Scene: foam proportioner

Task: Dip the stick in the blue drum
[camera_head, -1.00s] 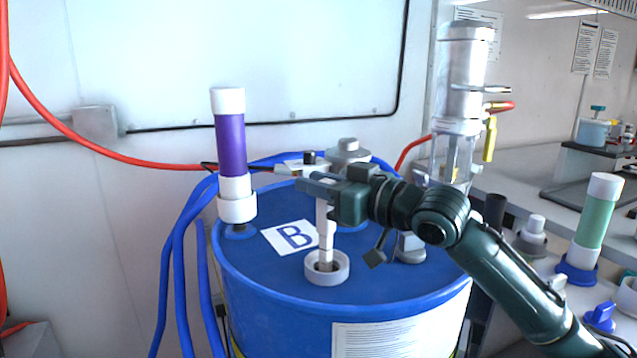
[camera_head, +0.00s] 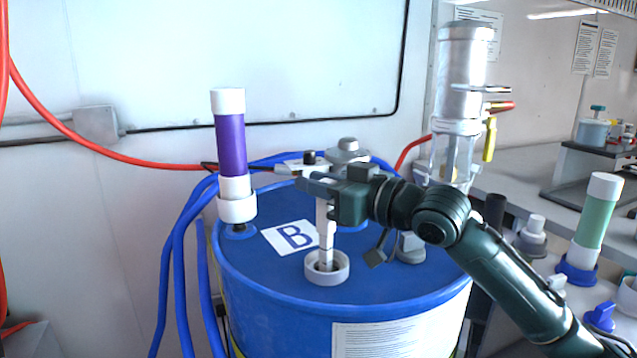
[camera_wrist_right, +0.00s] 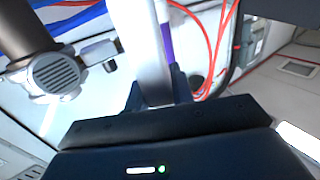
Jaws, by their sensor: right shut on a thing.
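The blue drum (camera_head: 290,268) stands in the middle of the head view, with a "B" label on its lid. A white ring-shaped opening (camera_head: 341,267) is at the front of the lid. The pale stick (camera_head: 326,240) stands upright with its lower end inside this ring; how deep it reaches is hidden. My right gripper (camera_head: 322,187) is shut on the stick's upper part, above the lid. In the right wrist view the stick (camera_wrist_right: 148,50) runs up from between the fingers. My left gripper is not in view.
A purple tube with white caps (camera_head: 231,145) stands on the lid's left side. Blue hoses (camera_head: 178,250) hang left of the drum. A metal fitting (camera_head: 348,152) is behind the gripper. A clear-and-silver cylinder (camera_head: 463,80) and a green tube (camera_head: 595,225) stand at right.

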